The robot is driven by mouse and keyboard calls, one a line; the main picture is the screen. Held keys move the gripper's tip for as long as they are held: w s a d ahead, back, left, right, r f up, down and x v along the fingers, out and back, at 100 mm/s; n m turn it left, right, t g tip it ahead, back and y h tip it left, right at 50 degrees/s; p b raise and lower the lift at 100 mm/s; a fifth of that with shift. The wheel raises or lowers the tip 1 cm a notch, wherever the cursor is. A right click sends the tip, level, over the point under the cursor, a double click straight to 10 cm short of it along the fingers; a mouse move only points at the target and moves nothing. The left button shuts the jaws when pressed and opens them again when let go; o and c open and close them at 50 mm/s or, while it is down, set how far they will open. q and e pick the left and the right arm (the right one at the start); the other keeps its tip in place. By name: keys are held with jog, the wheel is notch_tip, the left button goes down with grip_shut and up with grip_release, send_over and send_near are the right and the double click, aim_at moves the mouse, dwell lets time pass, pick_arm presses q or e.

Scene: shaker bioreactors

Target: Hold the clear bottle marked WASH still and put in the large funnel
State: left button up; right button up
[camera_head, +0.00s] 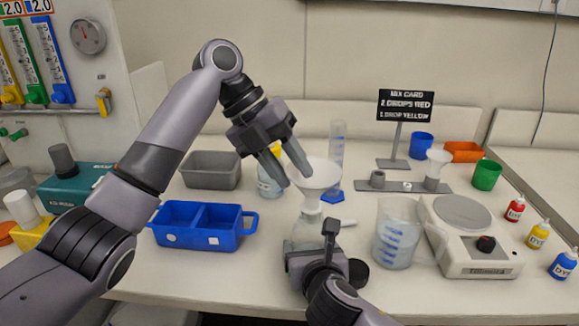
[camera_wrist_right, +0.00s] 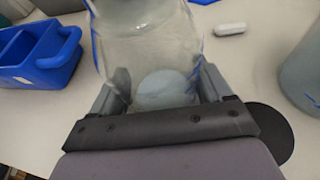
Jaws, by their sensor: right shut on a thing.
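The large white funnel (camera_head: 322,174) sits upright with its stem at the mouth of the clear bottle (camera_head: 303,232); how deep the stem reaches is hard to tell. My left gripper (camera_head: 294,181) is open, its fingers apart at the funnel's left rim; whether a finger touches the rim is unclear. My right gripper (camera_wrist_right: 165,88) is shut on the clear bottle, which also fills the middle of the right wrist view (camera_wrist_right: 150,40). The bottle stands upright on the table. Its WASH marking cannot be read.
A blue two-part bin (camera_head: 205,240) and a grey tray (camera_head: 211,170) stand to the left. A beaker (camera_head: 397,235) and a scale (camera_head: 470,250) stand close on the right. A measuring cylinder (camera_head: 337,150) is behind the funnel. A small white rod (camera_wrist_right: 230,30) lies beside the bottle.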

pick_arm(q)
jog(key=v, duration=1.2)
jog(key=shift+d, duration=0.1)
pick_arm(e)
jog(key=o, duration=1.3)
